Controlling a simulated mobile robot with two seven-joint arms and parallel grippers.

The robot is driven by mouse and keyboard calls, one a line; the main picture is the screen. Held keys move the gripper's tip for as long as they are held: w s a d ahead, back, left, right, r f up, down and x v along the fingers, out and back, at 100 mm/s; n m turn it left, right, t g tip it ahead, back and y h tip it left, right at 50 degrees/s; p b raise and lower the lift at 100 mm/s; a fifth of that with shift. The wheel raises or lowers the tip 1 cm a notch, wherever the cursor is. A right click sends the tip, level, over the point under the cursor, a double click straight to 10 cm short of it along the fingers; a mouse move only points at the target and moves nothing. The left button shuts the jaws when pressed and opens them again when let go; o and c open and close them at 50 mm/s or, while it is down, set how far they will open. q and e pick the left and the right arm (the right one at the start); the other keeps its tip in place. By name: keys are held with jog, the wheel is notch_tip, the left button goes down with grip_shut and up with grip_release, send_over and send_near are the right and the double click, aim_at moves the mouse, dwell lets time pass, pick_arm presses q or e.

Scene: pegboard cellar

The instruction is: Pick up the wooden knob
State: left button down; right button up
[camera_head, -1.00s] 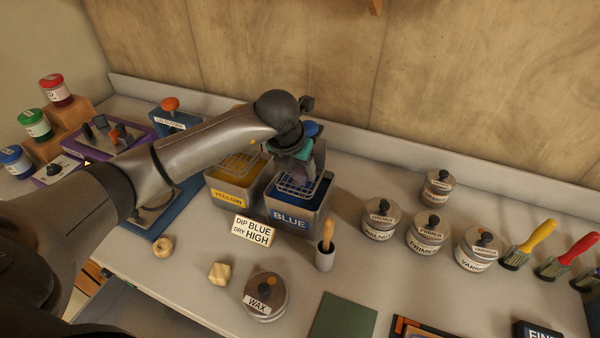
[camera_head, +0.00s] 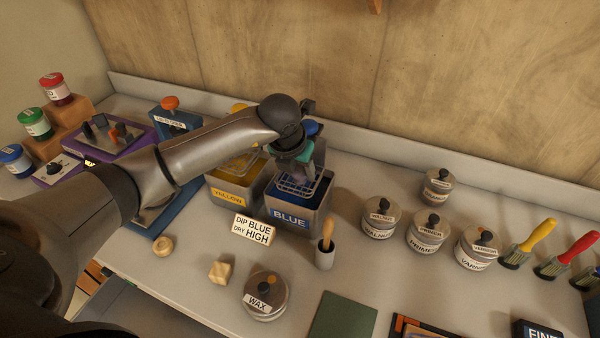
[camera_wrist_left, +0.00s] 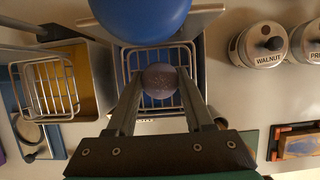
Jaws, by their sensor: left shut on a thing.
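My left gripper (camera_wrist_left: 160,75) reaches down over the blue tank (camera_head: 297,216), which is labelled BLUE. In the left wrist view its two fingers are shut on a round, dull brownish-purple knob (camera_wrist_left: 160,81), which shows between the fingertips against the wire basket (camera_wrist_left: 134,62). In the head view my wrist hides this knob. Two pale wooden pieces lie on the bench in front of the tanks: a round one (camera_head: 162,246) at the left and a faceted one (camera_head: 219,272). My right gripper is not in view.
A yellow tank (camera_head: 228,197) stands left of the blue one. A sign (camera_head: 254,230) reads DIP BLUE DRY HIGH. A brush cup (camera_head: 325,258), a WAX jar (camera_head: 265,296) and several lidded jars (camera_head: 379,219) stand nearby. A large blue ball (camera_wrist_left: 140,18) is close by the gripper.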

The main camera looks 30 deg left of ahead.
aim_at(299, 170)
pick_arm(q)
notch_tip(299, 170, up, 20)
dwell(0.7)
